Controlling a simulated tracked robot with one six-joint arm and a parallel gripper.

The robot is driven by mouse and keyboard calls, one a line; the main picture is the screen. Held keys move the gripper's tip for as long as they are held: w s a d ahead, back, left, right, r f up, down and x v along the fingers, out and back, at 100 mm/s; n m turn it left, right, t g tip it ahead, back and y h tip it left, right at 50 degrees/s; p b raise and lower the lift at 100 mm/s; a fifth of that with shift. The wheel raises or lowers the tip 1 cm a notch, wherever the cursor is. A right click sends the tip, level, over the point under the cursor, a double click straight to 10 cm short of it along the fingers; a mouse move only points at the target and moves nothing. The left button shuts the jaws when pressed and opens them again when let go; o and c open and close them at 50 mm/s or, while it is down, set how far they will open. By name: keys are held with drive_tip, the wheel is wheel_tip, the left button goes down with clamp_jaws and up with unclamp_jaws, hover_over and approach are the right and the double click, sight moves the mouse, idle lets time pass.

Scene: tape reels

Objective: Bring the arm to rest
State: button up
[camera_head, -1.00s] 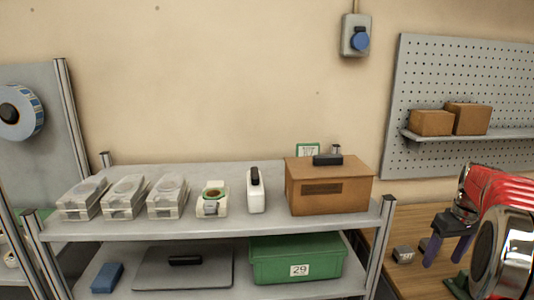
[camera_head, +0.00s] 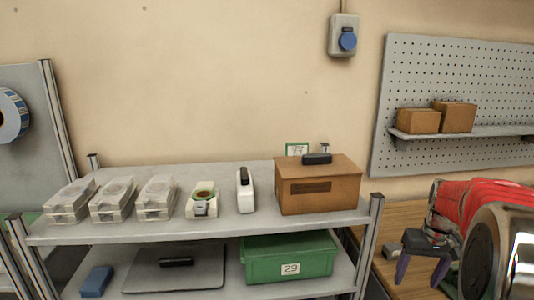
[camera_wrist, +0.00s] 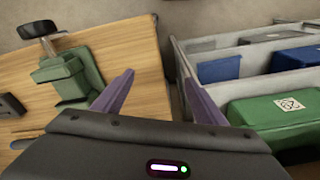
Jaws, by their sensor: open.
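My gripper (camera_head: 423,271) is at the right of the head view, with its two purple fingers apart and nothing between them. It hangs above the wooden bench (camera_head: 408,214), to the right of the metal shelf unit (camera_head: 130,235). My red and chrome arm fills the right edge of the head view. In the wrist view, my gripper (camera_wrist: 168,98) shows both purple fingers spread wide. The gap between them lies over the edge of the wooden bench (camera_wrist: 130,60) and the space beside the shelves.
Clear cases (camera_head: 115,205), a tape dispenser (camera_head: 202,203), a white device (camera_head: 245,192) and a cardboard box (camera_head: 318,186) stand on the top shelf. A green bin (camera_head: 290,257) sits below. In the wrist view, a green clamp-like tool (camera_wrist: 72,78) stands on the bench near my left finger.

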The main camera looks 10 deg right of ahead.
drive_tip(key=s+a+r+n+t, duration=0.1)
drive_tip(key=s+a+r, duration=0.1)
drive_tip(key=s+a, duration=0.4)
drive_tip(key=s+a+r+n+t, duration=0.1)
drive_tip(key=s+a, duration=0.5)
drive_tip(key=a, duration=0.7)
drive_tip(key=s+a+r+n+t, duration=0.1)
drive_tip(key=s+a+r, duration=0.3)
drive_tip(key=a, duration=0.6)
drive_tip(key=shift+s+a+n+t, duration=0.3)
drive_tip(key=shift+s+t, duration=0.4)
drive_tip(key=shift+s, duration=0.3)
